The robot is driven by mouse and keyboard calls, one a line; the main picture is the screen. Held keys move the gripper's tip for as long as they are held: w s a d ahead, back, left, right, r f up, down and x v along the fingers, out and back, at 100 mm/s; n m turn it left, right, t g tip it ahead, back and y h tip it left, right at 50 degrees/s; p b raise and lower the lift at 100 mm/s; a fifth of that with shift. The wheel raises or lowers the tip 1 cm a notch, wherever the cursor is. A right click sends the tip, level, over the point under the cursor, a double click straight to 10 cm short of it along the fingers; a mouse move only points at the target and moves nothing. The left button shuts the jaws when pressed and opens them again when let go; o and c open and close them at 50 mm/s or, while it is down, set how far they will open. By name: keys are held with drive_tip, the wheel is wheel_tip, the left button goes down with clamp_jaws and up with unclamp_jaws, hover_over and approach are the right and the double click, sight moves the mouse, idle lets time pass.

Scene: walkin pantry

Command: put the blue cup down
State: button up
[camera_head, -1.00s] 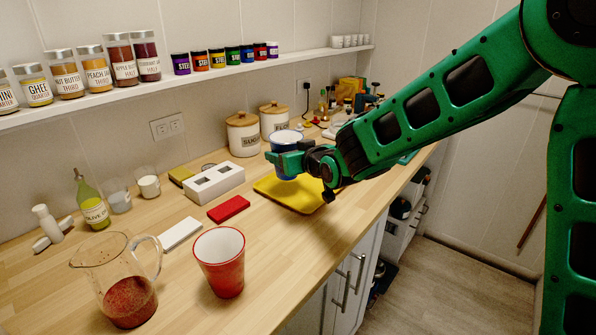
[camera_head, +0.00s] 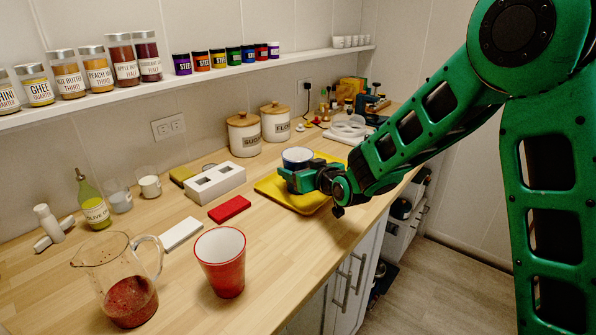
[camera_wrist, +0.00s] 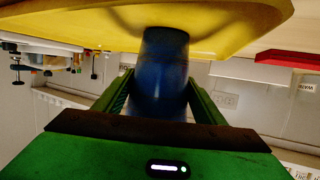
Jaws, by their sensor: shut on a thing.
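The blue cup (camera_head: 297,157), with a white inside, is upright over the yellow tray (camera_head: 268,190) in the head view. My gripper (camera_head: 297,178) is shut on the cup from the front right, and its fingers hide the cup's lower part there. In the wrist view the blue cup (camera_wrist: 163,75) is between the two fingers of my gripper (camera_wrist: 160,105). The cup's far end meets or nearly meets the yellow tray (camera_wrist: 90,25); I cannot tell whether it touches.
A red block (camera_head: 229,209) and a white box (camera_head: 214,184) lie left of the tray. A red cup (camera_head: 220,262) and a glass pitcher (camera_head: 128,285) stand nearer. Two lidded canisters (camera_head: 244,134) stand behind. Bare wooden counter lies in front of the tray.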

drive_tip(key=o, duration=1.1)
drive_tip(key=v, duration=1.2)
drive_tip(key=shift+d, duration=0.1)
